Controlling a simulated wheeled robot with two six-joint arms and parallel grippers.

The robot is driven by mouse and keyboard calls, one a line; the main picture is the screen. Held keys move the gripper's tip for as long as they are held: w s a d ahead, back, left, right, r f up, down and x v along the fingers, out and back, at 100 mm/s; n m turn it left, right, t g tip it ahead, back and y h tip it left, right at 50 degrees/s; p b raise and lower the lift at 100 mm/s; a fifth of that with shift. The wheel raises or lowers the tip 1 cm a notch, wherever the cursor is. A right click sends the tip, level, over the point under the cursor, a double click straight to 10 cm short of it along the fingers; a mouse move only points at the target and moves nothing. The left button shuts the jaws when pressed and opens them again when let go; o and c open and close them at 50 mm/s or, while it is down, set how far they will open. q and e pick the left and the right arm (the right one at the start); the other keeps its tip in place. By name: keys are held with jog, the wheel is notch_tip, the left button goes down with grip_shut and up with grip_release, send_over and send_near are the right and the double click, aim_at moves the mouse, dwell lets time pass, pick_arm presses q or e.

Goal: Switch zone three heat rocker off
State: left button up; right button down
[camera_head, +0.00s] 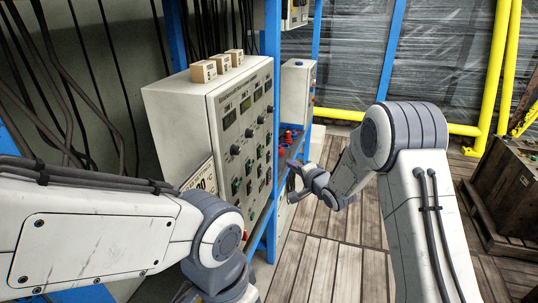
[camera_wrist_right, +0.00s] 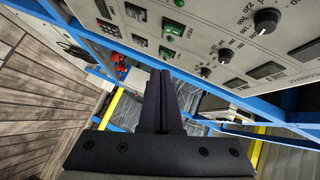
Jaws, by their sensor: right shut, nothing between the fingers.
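A pale grey control box (camera_head: 215,115) stands on a blue rack in the head view, its front panel facing right. The panel carries displays, black knobs and rocker switches. In the right wrist view, some rockers show green, such as one rocker (camera_wrist_right: 172,29), and others look dark, such as another rocker (camera_wrist_right: 108,27). My right gripper (camera_head: 290,172) is beside the panel's far lower part. Its fingers (camera_wrist_right: 160,75) are shut and empty, with no clear contact. My left gripper is not visible; its arm hides the panel's lower left.
Small tan boxes (camera_head: 203,71) sit on top of the control box. Red items (camera_head: 290,134) and a smaller grey box (camera_head: 298,90) are on the rack beyond. Wooden floor (camera_head: 325,250) lies open to the right; a dark crate (camera_head: 505,195) stands far right.

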aim_at(261, 152)
jog(key=shift+w+d, duration=0.1)
jog(key=shift+w, duration=0.05)
jog(key=s+a+p+x, duration=0.1)
jog(key=p+x, duration=0.3)
jog(key=x, duration=0.8)
jog(key=shift+w+a+f, duration=0.15)
jog(key=shift+a+f, duration=0.1)
jog(key=shift+a, duration=0.7)
